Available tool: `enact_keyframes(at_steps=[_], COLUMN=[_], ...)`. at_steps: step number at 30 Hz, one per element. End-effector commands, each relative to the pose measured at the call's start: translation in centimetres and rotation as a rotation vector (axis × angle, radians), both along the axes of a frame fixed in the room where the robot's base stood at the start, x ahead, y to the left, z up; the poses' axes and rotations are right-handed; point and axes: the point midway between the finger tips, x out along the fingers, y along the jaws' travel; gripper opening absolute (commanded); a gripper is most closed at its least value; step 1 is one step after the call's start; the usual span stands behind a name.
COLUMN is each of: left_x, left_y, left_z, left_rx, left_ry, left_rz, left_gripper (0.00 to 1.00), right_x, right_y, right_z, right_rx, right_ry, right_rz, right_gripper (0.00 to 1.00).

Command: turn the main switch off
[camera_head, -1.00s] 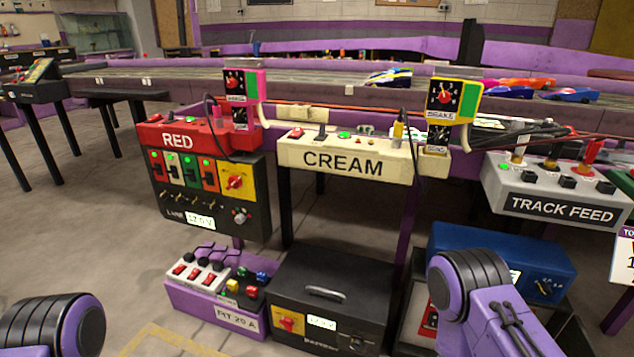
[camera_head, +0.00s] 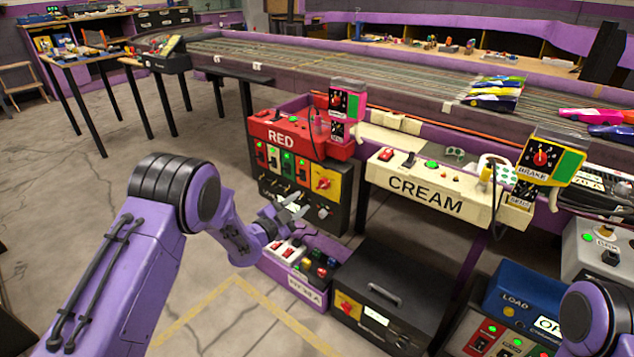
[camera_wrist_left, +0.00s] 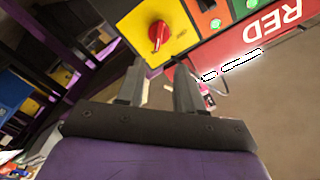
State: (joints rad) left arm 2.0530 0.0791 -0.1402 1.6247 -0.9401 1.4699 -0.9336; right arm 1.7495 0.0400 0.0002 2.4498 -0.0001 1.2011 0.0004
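The RED box (camera_head: 300,135) is a black cabinet with a red top under the track. On its front a red rotary switch (camera_head: 322,184) sits on a yellow plate. In the left wrist view the red knob (camera_wrist_left: 158,35) lies just beyond my fingers, with the red housing (camera_wrist_left: 230,60) to its right. My left gripper (camera_head: 297,206) is in front of the cabinet, close below and left of the knob. Its fingers (camera_wrist_left: 157,85) are apart with nothing between them. A second red knob on yellow (camera_head: 348,306) is on the black battery box below. My right gripper is out of view.
The purple pit box (camera_head: 297,280) with rocker switches sits on the floor just below my left gripper. The CREAM box (camera_head: 430,190) stands to the right, with the track (camera_head: 360,75) behind. Open floor (camera_head: 110,145) lies to the left.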

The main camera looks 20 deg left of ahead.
Motion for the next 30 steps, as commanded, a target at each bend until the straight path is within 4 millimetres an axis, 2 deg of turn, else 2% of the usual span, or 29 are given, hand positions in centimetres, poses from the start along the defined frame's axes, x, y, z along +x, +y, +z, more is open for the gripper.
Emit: enact_keyframes(at_steps=[6, 12, 16, 23, 26, 27, 30], left_x=[4.6, 7.8, 8.5, 8.6, 8.6, 8.6, 8.6], left_y=[-1.7, -2.8, -3.1, -3.2, -3.2, -3.2, -3.2], left_z=[-0.6, -0.5, -0.4, -0.3, -0.3, -0.3, -0.3], left_rx=[-0.003, -0.004, -0.005, -0.006, -0.006, -0.006, -0.006], left_ry=[0.0, 0.004, 0.006, 0.007, 0.007, 0.007, 0.007], left_rz=[0.001, 0.002, 0.004, 0.004, 0.004, 0.004, 0.004], left_gripper=[0.36, 0.36, 0.36, 0.36, 0.07, 0.0, 0.0], right_x=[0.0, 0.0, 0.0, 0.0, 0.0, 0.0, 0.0], right_y=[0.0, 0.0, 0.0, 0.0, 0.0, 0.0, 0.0], right_z=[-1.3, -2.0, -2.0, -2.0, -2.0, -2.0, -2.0], right_rx=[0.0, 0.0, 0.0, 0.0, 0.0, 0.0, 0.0], right_ry=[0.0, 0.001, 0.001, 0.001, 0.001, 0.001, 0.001], right_rz=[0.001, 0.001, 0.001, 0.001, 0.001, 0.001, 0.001], right_gripper=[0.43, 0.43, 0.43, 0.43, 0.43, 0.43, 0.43])
